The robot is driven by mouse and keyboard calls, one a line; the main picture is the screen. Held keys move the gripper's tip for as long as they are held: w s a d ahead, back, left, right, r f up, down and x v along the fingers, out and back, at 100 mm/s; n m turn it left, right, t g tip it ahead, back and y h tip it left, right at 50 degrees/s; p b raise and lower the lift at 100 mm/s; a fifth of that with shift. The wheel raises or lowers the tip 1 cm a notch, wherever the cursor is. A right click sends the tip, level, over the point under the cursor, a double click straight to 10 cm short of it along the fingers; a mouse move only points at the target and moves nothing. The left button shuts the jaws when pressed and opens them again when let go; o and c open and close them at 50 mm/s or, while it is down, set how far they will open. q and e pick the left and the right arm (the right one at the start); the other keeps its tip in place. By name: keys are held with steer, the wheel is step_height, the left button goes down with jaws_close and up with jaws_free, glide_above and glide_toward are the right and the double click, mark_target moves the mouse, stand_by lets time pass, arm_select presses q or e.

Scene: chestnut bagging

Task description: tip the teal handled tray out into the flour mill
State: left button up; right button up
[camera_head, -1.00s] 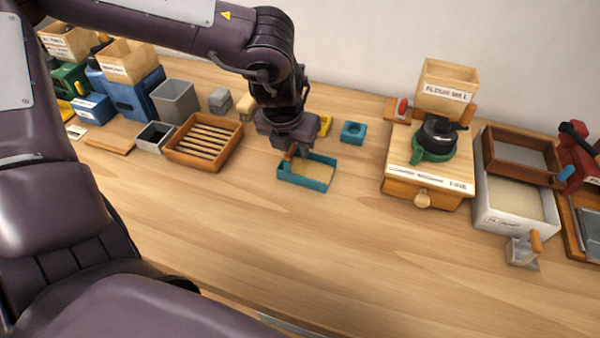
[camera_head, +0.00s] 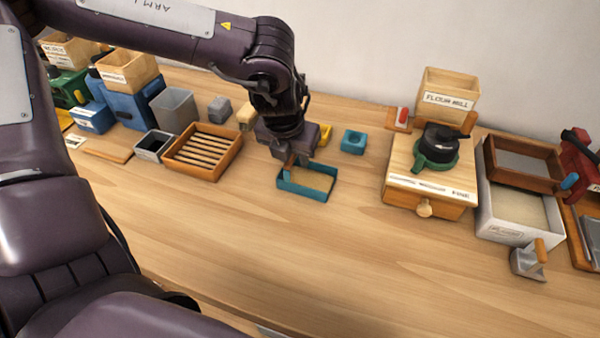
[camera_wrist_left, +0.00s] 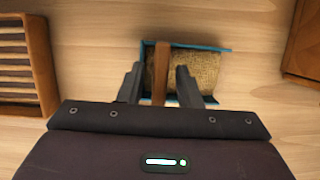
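The teal tray (camera_head: 316,196) sits flat on the table in the middle, holding a tan, grainy fill. Its brown handle (camera_wrist_left: 161,70) stands at its left side in the wrist view. My left gripper (camera_wrist_left: 160,84) is low over the tray, with one finger on each side of the handle and gaps showing, so it is open around it. The flour mill is to the right: a wooden box base (camera_head: 428,183) with a drawer knob, a dark and green grinder part, and a labelled open hopper (camera_head: 449,97) behind. My right gripper is not in view.
A slatted wooden tray (camera_head: 203,151) stands left of the teal tray. A small teal block (camera_head: 353,141) lies behind it. A white bin (camera_head: 520,210) with a wooden-framed sieve is right of the mill, and a small scoop (camera_head: 529,260) is in front. The front table is clear.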

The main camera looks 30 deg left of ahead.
arm_select(q)
jaws_close()
steer(key=shift+r+p, duration=1.45)
steer(key=shift+r, duration=1.1)
steer(key=shift+f+b, duration=0.3)
steer(key=shift+f, duration=0.15)
step_height(320, 180, down, 4)
steer(key=shift+f+b, duration=0.15)
steer(key=shift+b, duration=1.1)
steer(key=shift+p, duration=0.5)
